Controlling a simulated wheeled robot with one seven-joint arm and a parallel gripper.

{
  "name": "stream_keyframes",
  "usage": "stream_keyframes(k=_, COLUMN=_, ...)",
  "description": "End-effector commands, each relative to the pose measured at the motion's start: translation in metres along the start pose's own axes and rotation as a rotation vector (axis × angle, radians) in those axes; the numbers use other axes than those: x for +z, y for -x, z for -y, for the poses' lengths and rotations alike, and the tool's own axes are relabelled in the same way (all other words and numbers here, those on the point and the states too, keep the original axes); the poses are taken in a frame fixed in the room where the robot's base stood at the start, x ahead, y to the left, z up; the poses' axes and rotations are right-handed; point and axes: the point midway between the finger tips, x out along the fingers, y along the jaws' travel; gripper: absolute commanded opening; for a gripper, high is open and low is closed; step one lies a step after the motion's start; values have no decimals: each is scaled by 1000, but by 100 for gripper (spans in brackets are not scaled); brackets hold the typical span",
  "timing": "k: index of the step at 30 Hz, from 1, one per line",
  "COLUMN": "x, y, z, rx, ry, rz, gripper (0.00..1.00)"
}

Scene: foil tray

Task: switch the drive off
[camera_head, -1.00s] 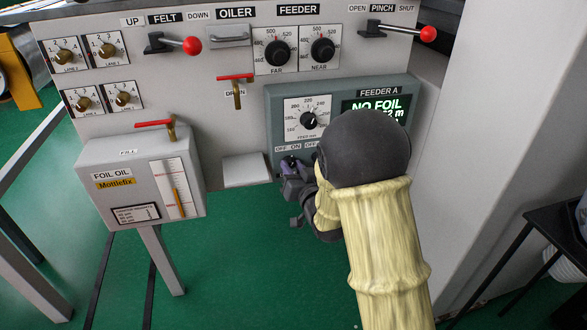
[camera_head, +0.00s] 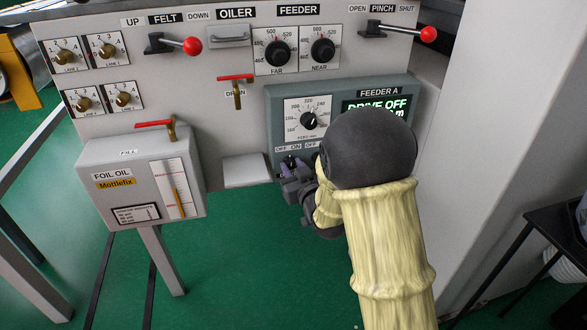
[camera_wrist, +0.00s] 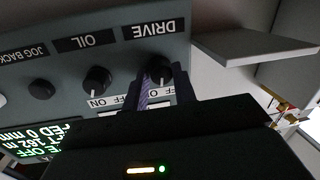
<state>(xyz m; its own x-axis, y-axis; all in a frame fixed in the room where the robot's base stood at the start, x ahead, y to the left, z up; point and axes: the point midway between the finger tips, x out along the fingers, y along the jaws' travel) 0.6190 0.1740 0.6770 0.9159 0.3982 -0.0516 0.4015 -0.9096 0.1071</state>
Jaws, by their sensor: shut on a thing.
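The feeder A box (camera_head: 275,105) is grey-green, on the lower right of the machine panel. Its display (camera_head: 375,107) reads "DRIVE OFF" in green, partly hidden by my arm. The drive knob (camera_wrist: 160,72) is black and sits by the upside-down "DRIVE" label (camera_wrist: 152,31) in the wrist view. My gripper (camera_wrist: 158,88) is shut on this knob, one finger on each side.
The oil knob (camera_wrist: 97,80) and the jog back button (camera_wrist: 41,89) sit close beside the drive knob. A pale ledge (camera_head: 247,170) juts out left of my gripper. The foil oil tank (camera_head: 140,180) stands further left.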

Motion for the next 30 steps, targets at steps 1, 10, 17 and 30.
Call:
stream_keyframes(k=1, x=-2, y=-1, z=2, rx=-2, ry=42, rz=1, gripper=4)
stream_keyframes(k=10, x=-3, y=-1, z=3, rx=9, ry=324, rz=39, gripper=4)
stream_keyframes(k=17, x=-4, y=-1, z=4, rx=16, ry=512, rz=64, gripper=4)
stream_keyframes(k=30, x=-4, y=-2, z=4, rx=23, ry=681, rz=85, gripper=4)
